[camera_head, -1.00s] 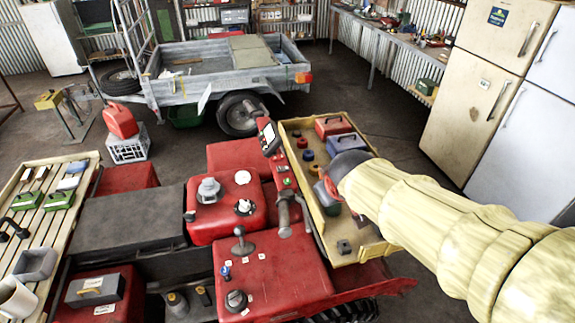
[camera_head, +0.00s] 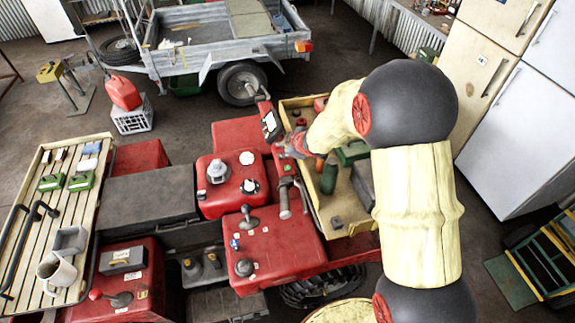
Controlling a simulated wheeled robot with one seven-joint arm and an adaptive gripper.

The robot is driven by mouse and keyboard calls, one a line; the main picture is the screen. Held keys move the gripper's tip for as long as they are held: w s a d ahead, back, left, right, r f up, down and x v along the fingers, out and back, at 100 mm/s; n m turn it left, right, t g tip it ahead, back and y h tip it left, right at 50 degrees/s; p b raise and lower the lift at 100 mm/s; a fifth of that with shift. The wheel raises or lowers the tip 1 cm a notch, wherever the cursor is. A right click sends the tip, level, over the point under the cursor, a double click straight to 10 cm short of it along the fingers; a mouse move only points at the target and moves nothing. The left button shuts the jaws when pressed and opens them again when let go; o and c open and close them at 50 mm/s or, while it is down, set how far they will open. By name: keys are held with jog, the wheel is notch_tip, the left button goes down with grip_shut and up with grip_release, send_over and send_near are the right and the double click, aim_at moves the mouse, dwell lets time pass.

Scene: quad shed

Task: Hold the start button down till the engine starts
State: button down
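The red quad (camera_head: 285,262) stands in the middle of the head view. A narrow red panel with a small green button (camera_head: 287,167) lies beside its handlebar grip (camera_head: 285,198); whether this is the start button I cannot read. My arm reaches in from the right and bends down over the crate. My gripper (camera_head: 291,148) is at the arm's end, just above the green button in the picture, close to the red panel. It is small and partly hidden by my wrist. I cannot tell whether its fingers are open or touching anything.
A yellowish crate (camera_head: 338,213) with bottles and boxes lies right of the panel, under my arm. A small display (camera_head: 271,126) stands beyond the button. A slatted rack (camera_head: 28,222) with a mug is at left; a trailer (camera_head: 200,72) is behind.

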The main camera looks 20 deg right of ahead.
aim_at(286, 169)
jog(key=shift+f, duration=0.1)
notch_tip(286, 169, down, 9)
jog(key=b, duration=0.8)
jog(key=shift+r+b, duration=0.2)
jog(key=shift+b, duration=0.1)
jog(key=shift+f, duration=0.1)
dwell(1.0)
jog(key=shift+f, duration=0.3)
jog(key=shift+f+b, duration=0.55)
jog(key=shift+b, duration=0.1)
dwell(1.8)
jog(key=shift+r, duration=0.15)
dwell(0.5)
jog(key=shift+r+p, duration=0.85)
jog(key=shift+p, duration=0.05)
notch_tip(286, 169, up, 5)
jog(key=p, duration=0.5)
